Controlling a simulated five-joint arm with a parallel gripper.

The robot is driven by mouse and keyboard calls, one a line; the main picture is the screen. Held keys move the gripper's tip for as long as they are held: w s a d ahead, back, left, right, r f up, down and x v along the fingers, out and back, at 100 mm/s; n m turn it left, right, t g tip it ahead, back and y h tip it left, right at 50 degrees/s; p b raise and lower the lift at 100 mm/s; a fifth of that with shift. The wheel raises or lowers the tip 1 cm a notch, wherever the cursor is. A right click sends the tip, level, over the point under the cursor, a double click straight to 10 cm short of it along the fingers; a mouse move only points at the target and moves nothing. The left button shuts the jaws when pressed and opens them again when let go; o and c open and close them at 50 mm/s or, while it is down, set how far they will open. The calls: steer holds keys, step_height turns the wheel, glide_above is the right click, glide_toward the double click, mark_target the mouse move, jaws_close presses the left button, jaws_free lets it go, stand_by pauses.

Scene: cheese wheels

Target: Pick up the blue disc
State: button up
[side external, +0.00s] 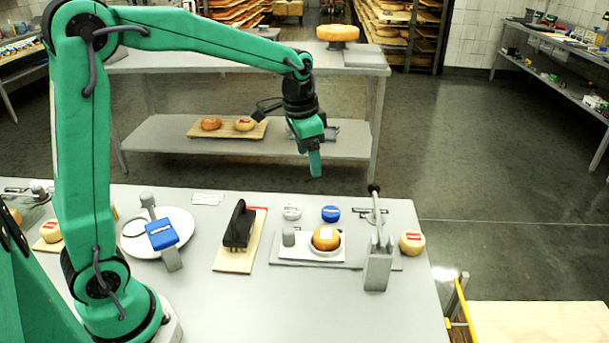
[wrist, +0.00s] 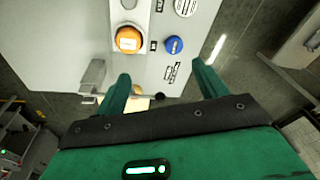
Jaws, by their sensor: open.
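The blue disc (side external: 331,213) lies flat on the grey table toward its far edge, beside a white disc (side external: 291,211). In the wrist view the blue disc (wrist: 174,45) is ahead of my gripper, beyond and between the lines of the two fingers. My gripper (side external: 316,165) hangs high above the table's far side, apart from the disc, pointing down. In the wrist view my gripper's two green fingers (wrist: 160,88) stand wide apart with nothing held between them.
An orange cheese wheel (side external: 326,238) sits on a scale near the blue disc. A black-handled brush (side external: 238,228) is left. The front middle of the table (side external: 300,310) is clear.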

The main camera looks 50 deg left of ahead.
mark_target(332, 210)
steer(key=w+f, duration=0.3)
steer(key=f, duration=0.1)
steer(key=w+a+f+m+g, duration=0.1)
steer(key=w+f, duration=0.2)
steer(key=f, duration=0.1)
steer(key=w+f+m+g, duration=0.1)
steer(key=w+f, duration=0.2)
steer(key=f, duration=0.1)
steer(key=shift+w+a+f, duration=0.3)
steer(key=shift+w+f, duration=0.05)
steer(key=shift+f, duration=0.05)
steer(key=shift+d+f, duration=0.15)
steer(key=shift+f, duration=3.75)
steer(key=c, duration=1.1)
steer(key=shift+r, duration=0.15)
steer(key=shift+r, duration=0.55)
steer(key=r, duration=0.3)
steer(key=shift+s+d+r, duration=0.1)
steer(key=shift+s+d, duration=0.05)
steer(key=shift+d, duration=0.15)
steer(key=s+d+r, duration=0.1)
steer(key=d+r, duration=0.1)
steer(key=d, duration=0.1)
steer(key=s+d+r, duration=0.2)
steer(key=d, duration=0.1)
steer(key=s+d+r, duration=0.2)
steer(key=d, duration=0.1)
steer(key=shift+s+d+r, duration=0.15)
steer(key=shift+d+r, duration=0.1)
steer(key=shift+d, duration=0.15)
